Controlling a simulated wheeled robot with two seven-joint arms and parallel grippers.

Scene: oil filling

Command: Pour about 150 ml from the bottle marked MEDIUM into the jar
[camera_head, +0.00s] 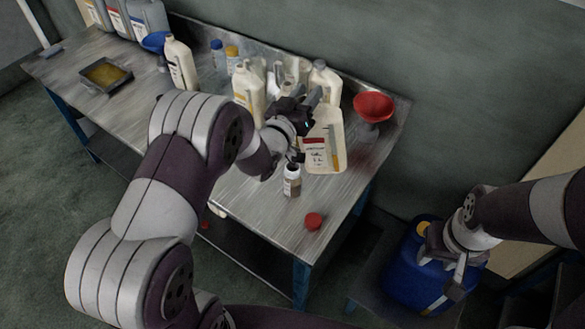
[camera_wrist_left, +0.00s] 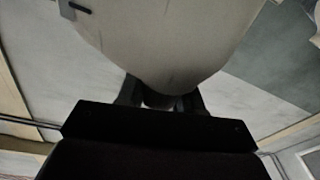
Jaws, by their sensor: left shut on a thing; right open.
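A cream bottle (camera_head: 325,140) with a red-and-white label is held by my left gripper (camera_head: 305,105) over the bench's right part; the label's words are too small to read surely. It looks tilted, and its neck is hard to make out. The bottle also fills the top of the left wrist view (camera_wrist_left: 165,40). The small clear jar (camera_head: 292,182), with a whitish label and dark contents, stands upright just below and left of the bottle. Whether oil is flowing I cannot tell. My right gripper (camera_head: 456,278) is open and empty in front of a blue drum.
The metal bench (camera_head: 262,208) holds several cream bottles (camera_head: 248,90) at the back, a red funnel (camera_head: 373,106), a red cap (camera_head: 313,221), a blue funnel (camera_head: 155,42) and a tray of yellow liquid (camera_head: 106,75). A blue drum (camera_head: 405,275) stands right of the bench.

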